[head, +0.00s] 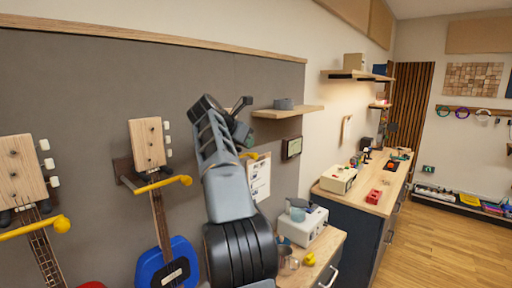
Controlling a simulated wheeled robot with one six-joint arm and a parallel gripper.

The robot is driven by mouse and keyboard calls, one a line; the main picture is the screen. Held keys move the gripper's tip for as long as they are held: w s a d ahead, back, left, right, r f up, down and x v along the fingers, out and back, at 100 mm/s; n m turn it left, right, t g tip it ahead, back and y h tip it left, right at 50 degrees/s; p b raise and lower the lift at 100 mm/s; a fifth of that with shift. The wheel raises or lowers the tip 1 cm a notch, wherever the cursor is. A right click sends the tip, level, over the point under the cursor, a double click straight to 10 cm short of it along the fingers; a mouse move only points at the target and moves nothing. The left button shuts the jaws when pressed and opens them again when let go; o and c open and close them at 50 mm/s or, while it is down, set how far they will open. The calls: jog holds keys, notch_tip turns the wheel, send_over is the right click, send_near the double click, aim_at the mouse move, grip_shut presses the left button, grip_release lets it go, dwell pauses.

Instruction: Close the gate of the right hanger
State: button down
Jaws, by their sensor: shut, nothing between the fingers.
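The right hanger (123,168) is a dark bracket on the grey wall panel, holding a blue guitar (178,262) by its pale wooden headstock. Its yellow gate (163,184) is a bar with a round knob at its right end, passing in front of the neck. I cannot tell whether the gate is latched. My gripper (243,104) is up and to the right of this hanger, apart from the gate, shut and empty. My arm hides part of the panel behind it.
A left hanger with a similar yellow gate (36,228) holds another guitar. A wooden shelf (287,112) juts out right of my gripper. Below it stands a cabinet with a white device (302,227). Open floor (430,250) lies at the right.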

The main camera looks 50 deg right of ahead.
jog(key=p+v, duration=0.1)
jog(key=v, duration=0.7)
jog(key=shift+s+a+r, duration=0.15)
jog(key=shift+a+r, duration=0.05)
jog(key=shift+r, duration=0.15)
